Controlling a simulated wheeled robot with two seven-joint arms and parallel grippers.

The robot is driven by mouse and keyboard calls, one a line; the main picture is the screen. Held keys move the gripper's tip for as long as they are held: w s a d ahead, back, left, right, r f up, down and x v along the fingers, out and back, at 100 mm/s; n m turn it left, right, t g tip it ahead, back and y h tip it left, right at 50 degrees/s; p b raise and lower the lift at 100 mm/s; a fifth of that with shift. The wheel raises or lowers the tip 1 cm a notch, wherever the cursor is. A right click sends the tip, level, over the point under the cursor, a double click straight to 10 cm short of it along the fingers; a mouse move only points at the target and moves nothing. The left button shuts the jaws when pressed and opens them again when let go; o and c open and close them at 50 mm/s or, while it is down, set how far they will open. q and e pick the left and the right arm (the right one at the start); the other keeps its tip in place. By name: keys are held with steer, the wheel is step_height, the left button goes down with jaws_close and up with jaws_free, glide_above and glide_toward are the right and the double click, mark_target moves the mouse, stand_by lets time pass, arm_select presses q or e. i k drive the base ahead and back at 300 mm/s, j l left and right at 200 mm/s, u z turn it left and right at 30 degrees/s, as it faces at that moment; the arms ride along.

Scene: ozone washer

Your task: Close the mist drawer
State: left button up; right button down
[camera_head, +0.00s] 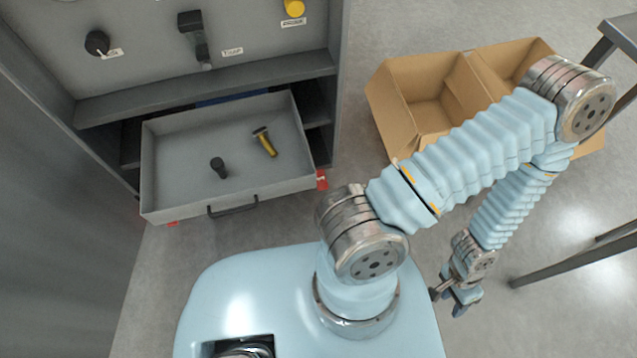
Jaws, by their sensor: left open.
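The grey drawer (285,190) is pulled out of the machine's front. A dark bar handle (232,207) is on its front face, and red pieces show near both ends of the front. A yellow-handled tool (265,142) and a small dark cylinder (218,167) lie inside on its floor. My left gripper (452,300) hangs low to the right of the drawer, well apart from it, open with nothing visible between its fingers. My left arm bends out to the right and back down. My right gripper is out of view.
The grey machine panel (140,60) above the drawer carries a black knob (97,43), a black lever switch (192,35) and a yellow button (294,8). An open cardboard box (400,110) stands right of the machine, partly behind my arm. Metal legs (570,268) stand at the right edge.

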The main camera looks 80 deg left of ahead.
mark_target(178, 182)
steer(key=u, duration=0.65)
steer(key=i+u, duration=0.1)
steer(key=u, duration=1.25)
steer(key=l+u, duration=0.1)
steer(key=u, duration=0.6)
steer(key=l+u, duration=0.1)
steer(key=u, duration=0.55)
steer(key=l+u, duration=0.1)
steer(key=u, duration=1.25)
steer(key=l+u, duration=0.15)
steer(key=u, duration=0.55)
steer(key=k+u, duration=0.1)
steer(key=u, duration=0.3)
steer(key=k+l+u, duration=0.1)
steer(key=u, duration=0.7)
steer(key=k+l+z, duration=0.15)
steer(key=k, duration=0.15)
steer(key=k+l+z, duration=0.15)
steer(key=k, duration=0.2)
steer(key=k+l+z, duration=0.15)
steer(key=z, duration=0.9)
